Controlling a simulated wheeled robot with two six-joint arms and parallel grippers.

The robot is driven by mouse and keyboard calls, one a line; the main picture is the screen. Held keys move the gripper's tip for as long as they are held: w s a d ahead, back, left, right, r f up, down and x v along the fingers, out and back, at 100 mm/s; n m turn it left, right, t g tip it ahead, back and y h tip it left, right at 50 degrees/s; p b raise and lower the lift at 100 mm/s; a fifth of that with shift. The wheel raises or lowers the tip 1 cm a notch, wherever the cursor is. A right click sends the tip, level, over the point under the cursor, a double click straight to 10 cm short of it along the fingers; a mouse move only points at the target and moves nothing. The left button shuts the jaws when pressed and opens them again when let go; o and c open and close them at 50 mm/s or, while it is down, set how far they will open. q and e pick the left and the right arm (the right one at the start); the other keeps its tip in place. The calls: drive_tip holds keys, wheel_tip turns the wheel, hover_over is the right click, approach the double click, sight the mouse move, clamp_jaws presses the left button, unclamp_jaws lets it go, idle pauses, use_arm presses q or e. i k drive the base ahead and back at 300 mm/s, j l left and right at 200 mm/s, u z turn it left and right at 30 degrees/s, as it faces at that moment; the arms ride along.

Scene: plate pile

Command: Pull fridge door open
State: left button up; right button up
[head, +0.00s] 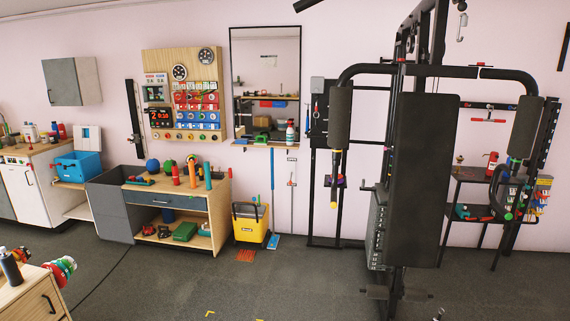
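No clear fridge shows in the head view. Neither of my grippers can be made out in this view.
A large black gym machine (424,180) stands at the right. A wooden workbench (208,205) with tools, a yellow bucket (250,224) and a mirror (266,70) line the wall. A drawer unit (36,295) fills the near left corner. Grey floor (180,280) lies open in the middle.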

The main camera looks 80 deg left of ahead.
sight(21, 183)
drive_tip(key=u, duration=4.45)
drive_tip(key=z, duration=0.4)
drive_tip(key=i+z, duration=0.1)
drive_tip(key=i, duration=1.25)
drive_tip(key=i+z, duration=0.15)
drive_tip(key=i, duration=0.5)
drive_tip(key=i+j+z, duration=0.1)
drive_tip(key=i, duration=0.6)
drive_tip(key=i+j+z, duration=0.1)
drive_tip(key=i+j, duration=0.15)
drive_tip(key=i, duration=1.6)
drive_tip(key=i+u, duration=0.7)
drive_tip(key=i, duration=0.15)
drive_tip(key=i+l+u, duration=0.2)
drive_tip(key=i+u, duration=0.15)
